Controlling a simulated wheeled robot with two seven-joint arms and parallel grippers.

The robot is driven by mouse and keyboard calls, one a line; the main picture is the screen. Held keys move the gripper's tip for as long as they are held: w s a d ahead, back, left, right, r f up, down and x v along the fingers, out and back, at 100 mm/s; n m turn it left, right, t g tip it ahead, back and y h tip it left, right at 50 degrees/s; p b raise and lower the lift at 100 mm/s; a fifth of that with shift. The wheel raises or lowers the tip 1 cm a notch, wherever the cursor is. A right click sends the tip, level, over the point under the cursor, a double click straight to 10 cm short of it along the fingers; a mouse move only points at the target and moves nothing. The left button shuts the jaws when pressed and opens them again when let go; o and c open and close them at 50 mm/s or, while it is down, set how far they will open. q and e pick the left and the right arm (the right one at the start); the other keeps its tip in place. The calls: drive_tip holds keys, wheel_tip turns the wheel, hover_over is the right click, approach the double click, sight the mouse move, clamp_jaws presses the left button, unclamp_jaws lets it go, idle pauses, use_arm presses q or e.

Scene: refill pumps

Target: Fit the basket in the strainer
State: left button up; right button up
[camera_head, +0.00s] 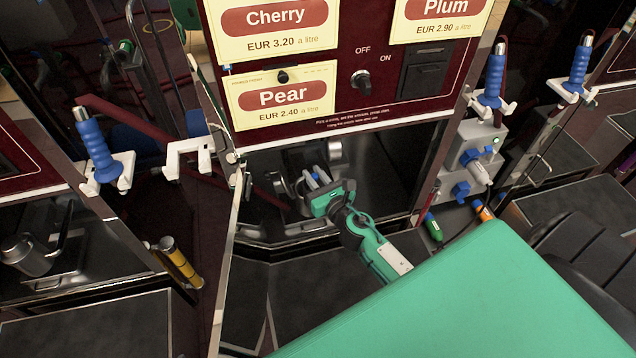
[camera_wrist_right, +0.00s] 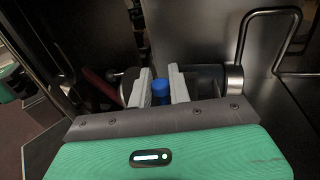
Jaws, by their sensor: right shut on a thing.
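My right gripper (camera_head: 318,180) reaches into the dark recess under the Pear panel. In the right wrist view its two grey fingers (camera_wrist_right: 160,90) are closed on a small blue knob (camera_wrist_right: 160,92), which seems to be the basket's grip. The rest of the basket is hidden by the fingers and the gripper body. A dark metal housing with a shiny ring end (camera_wrist_right: 235,79), probably the strainer, lies just behind and beside the fingers. In the head view its metal parts (camera_head: 335,150) show around the gripper. I cannot tell how deep the basket sits. My left gripper is not in view.
The pump panel (camera_head: 330,105) with an OFF/ON knob (camera_head: 361,79) overhangs the recess. A bent metal bar (camera_wrist_right: 240,40) stands right of the fingers. Blue-handled nozzles (camera_head: 94,145) hang at both sides. Green and orange bottles (camera_head: 433,228) stand right of the recess.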

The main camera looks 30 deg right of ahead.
drive_tip(key=w+d, duration=0.1)
drive_tip(key=w, duration=0.5)
drive_tip(key=shift+d, duration=0.3)
idle(0.5)
